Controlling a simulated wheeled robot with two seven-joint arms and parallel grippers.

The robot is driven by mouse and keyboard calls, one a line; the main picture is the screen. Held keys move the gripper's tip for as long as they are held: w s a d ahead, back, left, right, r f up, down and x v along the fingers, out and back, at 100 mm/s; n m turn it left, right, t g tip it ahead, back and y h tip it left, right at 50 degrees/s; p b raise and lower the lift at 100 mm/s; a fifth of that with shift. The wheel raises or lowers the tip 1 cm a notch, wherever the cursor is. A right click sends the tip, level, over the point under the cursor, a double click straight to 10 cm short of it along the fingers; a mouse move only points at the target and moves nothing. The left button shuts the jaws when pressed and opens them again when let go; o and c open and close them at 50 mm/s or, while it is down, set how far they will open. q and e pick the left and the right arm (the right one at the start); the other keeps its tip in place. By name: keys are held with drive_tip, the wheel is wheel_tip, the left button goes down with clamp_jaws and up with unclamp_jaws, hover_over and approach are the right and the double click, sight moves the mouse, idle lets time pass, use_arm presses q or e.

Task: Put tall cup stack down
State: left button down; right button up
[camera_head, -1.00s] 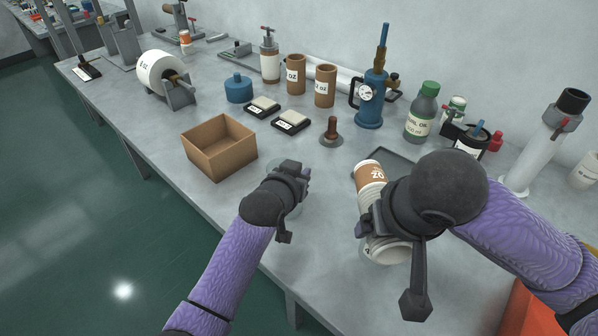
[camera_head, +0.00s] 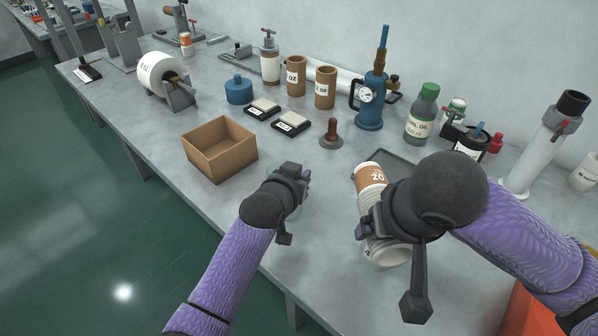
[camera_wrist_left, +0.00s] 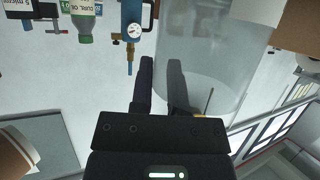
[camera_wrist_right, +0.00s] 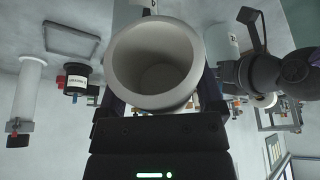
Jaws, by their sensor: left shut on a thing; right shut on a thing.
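The tall cup stack (camera_head: 371,180) has a brown printed band at its far end and white cup rims at its near end. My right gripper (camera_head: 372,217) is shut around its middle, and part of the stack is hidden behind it. In the right wrist view the open mouth of a white cup (camera_wrist_right: 155,65) faces the camera between the fingers. I cannot tell whether the stack touches the table. My left gripper (camera_head: 303,178) is shut on a clear, see-through cylinder (camera_wrist_left: 200,50), whose wall passes between the fingers. The cylinder is very faint in the head view.
A cardboard box (camera_head: 219,150) stands left of my left gripper. A brown-handled stamp (camera_head: 331,134), blue pump (camera_head: 371,98) and green-capped bottle (camera_head: 422,112) stand behind. The bench between my grippers is clear.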

wheel_tip(320, 180, up, 2)
hover_over(328, 251)
wheel_tip(328, 251, down, 18)
drive_tip(key=shift+r, duration=0.2)
drive_tip(key=shift+f, duration=0.1)
drive_tip(key=o, duration=1.1)
drive_tip(key=shift+o, duration=0.2)
drive_tip(key=shift+s+f+v, duration=0.4)
drive_tip(key=shift+s+v, duration=0.5)
drive_tip(key=shift+v, duration=5.4)
drive_tip(key=x, duration=1.1)
drive_tip(key=shift+w+f, duration=0.1)
drive_tip(key=shift+w, duration=0.35)
